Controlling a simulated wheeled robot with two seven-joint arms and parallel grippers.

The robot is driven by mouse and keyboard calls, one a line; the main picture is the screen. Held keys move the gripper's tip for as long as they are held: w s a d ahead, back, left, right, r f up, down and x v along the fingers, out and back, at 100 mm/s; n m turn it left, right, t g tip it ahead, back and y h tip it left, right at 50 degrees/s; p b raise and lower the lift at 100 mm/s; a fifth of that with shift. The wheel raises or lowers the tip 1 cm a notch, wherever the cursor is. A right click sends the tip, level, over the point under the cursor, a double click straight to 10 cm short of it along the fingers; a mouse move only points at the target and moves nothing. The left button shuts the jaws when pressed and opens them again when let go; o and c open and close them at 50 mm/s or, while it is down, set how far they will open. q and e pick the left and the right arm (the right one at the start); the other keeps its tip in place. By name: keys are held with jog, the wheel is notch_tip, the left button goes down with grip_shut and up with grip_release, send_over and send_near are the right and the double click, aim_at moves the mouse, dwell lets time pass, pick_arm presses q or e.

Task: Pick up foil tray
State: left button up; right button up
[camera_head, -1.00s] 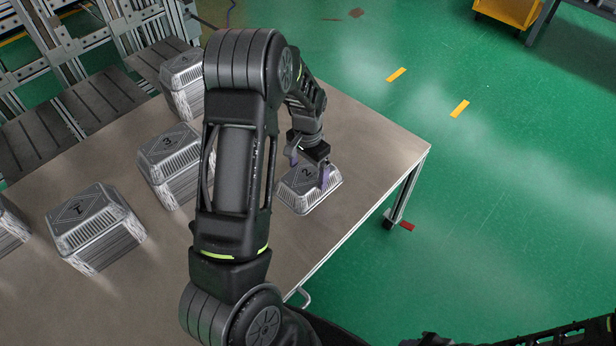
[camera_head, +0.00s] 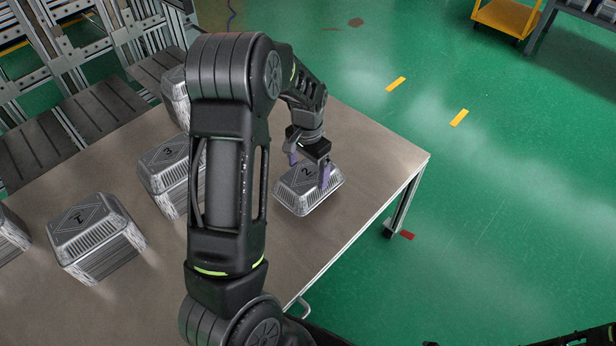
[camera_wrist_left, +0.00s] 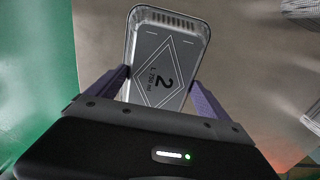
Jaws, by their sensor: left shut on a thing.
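A silver foil tray marked 2 (camera_head: 300,199) is at the right part of the grey table (camera_head: 370,150). My left gripper (camera_head: 308,168) comes down over it from above and is shut on it, with purple fingers at two sides. In the left wrist view the tray (camera_wrist_left: 172,38) sits between the fingers of my left gripper (camera_wrist_left: 158,78), its marked face toward the camera. I cannot tell whether the tray touches the table or hangs just above it.
Stacked foil trays stand to the left: one marked 3 (camera_head: 165,165), another nearer stack (camera_head: 95,240), one at the left edge (camera_head: 8,235) and one partly hidden behind my arm (camera_head: 175,95). The table's right edge is close to the held tray. Green floor lies beyond.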

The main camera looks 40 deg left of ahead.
aim_at(308, 173)
pick_arm(q)
notch_tip(308, 173, up, 5)
jog(key=shift+r, duration=0.2)
dwell(0.6)
jog(key=w+d+r, duration=0.2)
jog(key=d+r, duration=0.1)
jog(key=d, duration=0.7)
jog(key=w+d+r+n, duration=0.1)
jog(key=w+d+r, duration=0.2)
jog(key=d, duration=0.7)
jog(key=shift+w+r, duration=0.1)
jog(key=shift+r, duration=0.1)
